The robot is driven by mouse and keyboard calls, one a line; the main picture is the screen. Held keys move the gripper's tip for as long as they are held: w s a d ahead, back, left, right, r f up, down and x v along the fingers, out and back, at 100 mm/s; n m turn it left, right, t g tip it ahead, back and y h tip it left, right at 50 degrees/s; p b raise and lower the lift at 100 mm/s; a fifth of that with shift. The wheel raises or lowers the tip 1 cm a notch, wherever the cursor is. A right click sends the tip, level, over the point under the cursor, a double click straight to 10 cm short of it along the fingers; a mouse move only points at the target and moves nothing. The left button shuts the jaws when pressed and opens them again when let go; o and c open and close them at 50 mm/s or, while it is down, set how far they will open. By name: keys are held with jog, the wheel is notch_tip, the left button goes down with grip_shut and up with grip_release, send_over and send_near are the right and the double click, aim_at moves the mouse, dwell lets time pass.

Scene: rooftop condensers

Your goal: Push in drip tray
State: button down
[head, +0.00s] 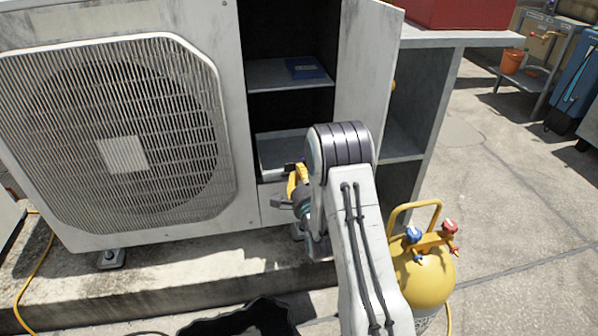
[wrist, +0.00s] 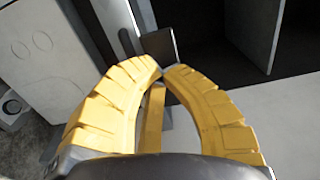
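The grey drip tray (head: 283,151) sits in the lower part of the open cabinet bay, right of the fan grille. My arm covers its right end, and how far it sticks out is hard to tell. My gripper (head: 296,180) is at the tray's front, low in the bay opening. In the wrist view my gripper (wrist: 162,72) has its yellow fingers curved together with the tips meeting. I see nothing held between them. A small dark plate (wrist: 160,46) is just beyond the tips; whether they touch it is unclear.
The condenser unit (head: 118,130) fills the left. Its open door panel (head: 366,60) stands right of the bay. A shelf (head: 270,75) holds a blue item (head: 305,67). A yellow gas cylinder (head: 425,275) stands right of my arm. A black bin (head: 245,320) is on the ground.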

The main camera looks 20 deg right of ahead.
aim_at(293, 160)
dwell(0.3)
jog(key=x, duration=0.9)
jog(key=shift+w, duration=0.2)
jog(key=shift+w+d, duration=0.1)
jog(key=shift+w, duration=0.35)
jog(key=shift+r, duration=0.1)
